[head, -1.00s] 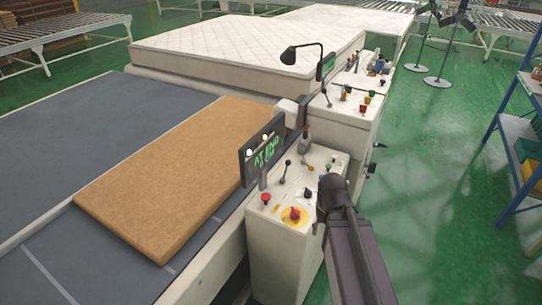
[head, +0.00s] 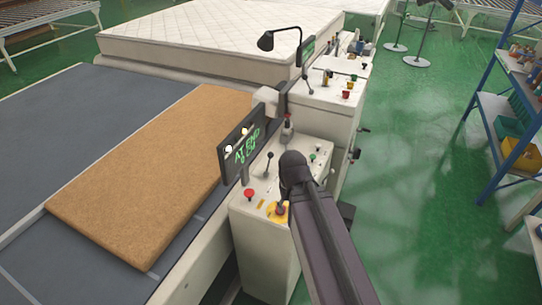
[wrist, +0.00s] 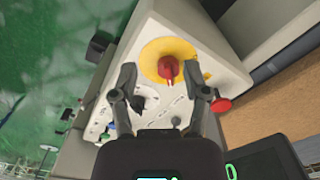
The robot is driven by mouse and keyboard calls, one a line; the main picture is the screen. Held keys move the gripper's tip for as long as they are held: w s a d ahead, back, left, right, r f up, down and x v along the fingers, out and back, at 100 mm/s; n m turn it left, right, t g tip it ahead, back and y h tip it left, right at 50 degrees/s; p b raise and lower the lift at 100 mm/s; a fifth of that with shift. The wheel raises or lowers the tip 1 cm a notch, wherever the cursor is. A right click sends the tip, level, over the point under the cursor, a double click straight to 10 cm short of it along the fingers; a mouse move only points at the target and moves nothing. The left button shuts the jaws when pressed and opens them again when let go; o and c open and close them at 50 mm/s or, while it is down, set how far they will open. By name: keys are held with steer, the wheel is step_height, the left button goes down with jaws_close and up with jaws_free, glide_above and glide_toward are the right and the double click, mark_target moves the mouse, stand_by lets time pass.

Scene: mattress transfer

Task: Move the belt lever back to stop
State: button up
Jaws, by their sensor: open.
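The control box (head: 262,250) stands beside the belt. A red button (head: 249,194) and a red rotary switch on a yellow disc (head: 281,210) are at the front. In the wrist view, my gripper (wrist: 166,84) is open and empty above the panel. Its fingers point toward the yellow disc, with the red switch (wrist: 168,68) between them and the red button (wrist: 221,105) beside the right finger.
A sign reading "AT END" (head: 242,148) stands at the box's belt side. A brown slab (head: 140,175) lies on the grey belt (head: 60,120). A second console (head: 325,105) and a lamp (head: 268,41) stand behind. Green floor is open to the right.

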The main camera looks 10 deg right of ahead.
step_height(320, 180, up, 10)
steer(key=y+p, duration=0.2)
steer(key=p, duration=0.8)
glide_above(271, 153)
steer(key=d, duration=0.2)
steer(key=shift+w+f+b, duration=0.15)
steer(key=shift+f+b, duration=0.05)
steer(key=shift+b, duration=0.1)
steer(key=shift+f, duration=0.1)
steer(key=f+b, duration=0.4)
steer(key=a+f+b, duration=0.1)
steer(key=f+b, duration=0.4)
steer(key=a+f+b, duration=0.1)
steer(key=f+b, duration=0.3)
steer(key=shift+f+b, duration=0.2)
steer(key=shift+b, duration=0.1)
jaws_close()
